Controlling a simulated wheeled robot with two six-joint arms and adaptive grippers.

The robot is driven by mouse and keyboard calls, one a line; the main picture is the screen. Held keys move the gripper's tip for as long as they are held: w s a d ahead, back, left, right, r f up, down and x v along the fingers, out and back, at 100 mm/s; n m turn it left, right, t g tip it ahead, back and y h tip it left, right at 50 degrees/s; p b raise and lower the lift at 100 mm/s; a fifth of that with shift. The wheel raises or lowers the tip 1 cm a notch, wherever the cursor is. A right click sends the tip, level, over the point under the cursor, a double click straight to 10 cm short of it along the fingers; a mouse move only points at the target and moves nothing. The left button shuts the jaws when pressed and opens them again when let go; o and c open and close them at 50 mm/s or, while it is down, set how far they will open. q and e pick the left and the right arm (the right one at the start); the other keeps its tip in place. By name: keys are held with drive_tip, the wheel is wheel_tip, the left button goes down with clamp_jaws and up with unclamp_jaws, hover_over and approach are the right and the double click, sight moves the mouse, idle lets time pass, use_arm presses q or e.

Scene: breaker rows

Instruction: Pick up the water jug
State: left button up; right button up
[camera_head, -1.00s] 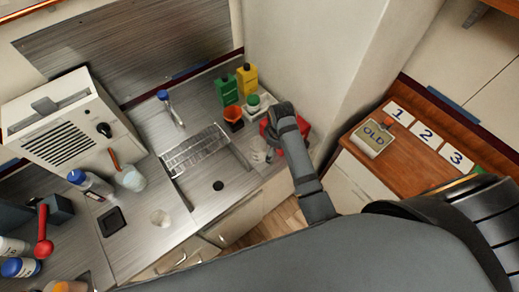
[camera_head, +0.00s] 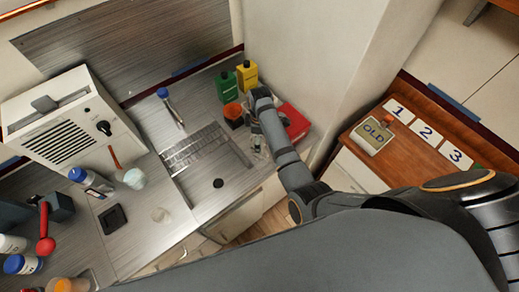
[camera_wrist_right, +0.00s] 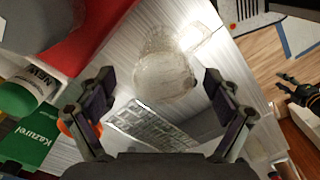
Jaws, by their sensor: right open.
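A clear water jug (camera_wrist_right: 165,78) stands on the metal counter, seen from above in the right wrist view. In the head view only part of the jug (camera_head: 257,146) shows beside my right arm. My right gripper (camera_wrist_right: 160,86) is open, with one finger on each side of the jug in the picture; I see no contact. In the head view my right gripper (camera_head: 261,98) is over the counter's right end, its fingers hidden. A dark gripper, likely my left one (camera_wrist_right: 298,92), shows small at the right edge of the wrist view; its jaws are unclear.
A red box (camera_head: 295,122), an orange container (camera_head: 233,112), a green bottle (camera_head: 227,87) and a yellow bottle (camera_head: 247,75) crowd around my right gripper. The sink (camera_head: 215,170) lies to the left. A wall rises to the right.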

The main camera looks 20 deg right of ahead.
sight(258, 158)
wheel_tip(258, 158, down, 5)
drive_tip(key=shift+s+f, duration=0.1)
drive_tip(key=shift+s, duration=0.05)
drive_tip(key=c, duration=1.2)
